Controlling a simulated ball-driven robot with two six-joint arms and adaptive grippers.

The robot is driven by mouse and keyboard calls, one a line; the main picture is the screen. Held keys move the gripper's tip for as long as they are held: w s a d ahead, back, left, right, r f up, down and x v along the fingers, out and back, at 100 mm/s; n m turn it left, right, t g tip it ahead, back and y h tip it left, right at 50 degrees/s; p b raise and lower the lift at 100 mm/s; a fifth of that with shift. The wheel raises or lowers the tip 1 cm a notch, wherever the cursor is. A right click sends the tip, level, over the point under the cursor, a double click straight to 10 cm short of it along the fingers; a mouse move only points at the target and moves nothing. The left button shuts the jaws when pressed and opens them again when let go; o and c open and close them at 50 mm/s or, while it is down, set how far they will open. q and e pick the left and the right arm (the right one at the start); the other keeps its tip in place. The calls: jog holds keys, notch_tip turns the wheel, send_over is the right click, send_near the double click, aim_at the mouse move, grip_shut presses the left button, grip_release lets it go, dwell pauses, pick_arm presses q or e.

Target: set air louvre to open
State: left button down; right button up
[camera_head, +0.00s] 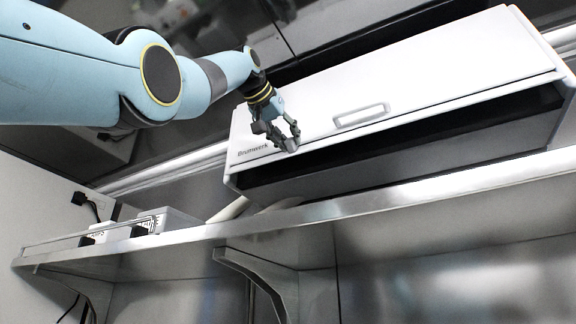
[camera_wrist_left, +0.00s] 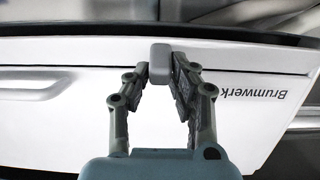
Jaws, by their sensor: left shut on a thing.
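The white air unit (camera_head: 430,65) marked "Brumwerk" hangs tilted above the shelf in the head view. It fills most of the left wrist view (camera_wrist_left: 60,55). A dark slot (camera_head: 420,135) runs along its lower front. I cannot clearly tell the louvre panel's angle. A small grey tab (camera_wrist_left: 160,63) stands at the unit's edge in the left wrist view. My left gripper (camera_head: 284,139) is at the unit's lower front edge, right of the lettering. Its fingers (camera_wrist_left: 163,82) are shut on the grey tab. My right gripper is not in view.
A metal shelf (camera_head: 330,212) runs below the unit, with a bracket (camera_head: 262,270) under it. Small boxes (camera_head: 170,219) stand behind a rail at its left end. A pale frame-shaped handle (camera_head: 362,115) is on the unit's front. Dark panels lie above and behind.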

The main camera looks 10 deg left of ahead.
pick_arm(q)
jog(key=c, duration=1.2)
grip_release()
jog(key=shift+w+f, duration=0.15)
jog(key=shift+f, duration=0.05)
jog(key=shift+o, duration=0.2)
jog(key=shift+s+a+r, duration=0.1)
jog(key=shift+s+r, duration=0.2)
jog(key=shift+s, duration=0.2)
jog(key=v, duration=1)
jog(key=shift+s+a, duration=0.15)
jog(key=shift+s, duration=0.25)
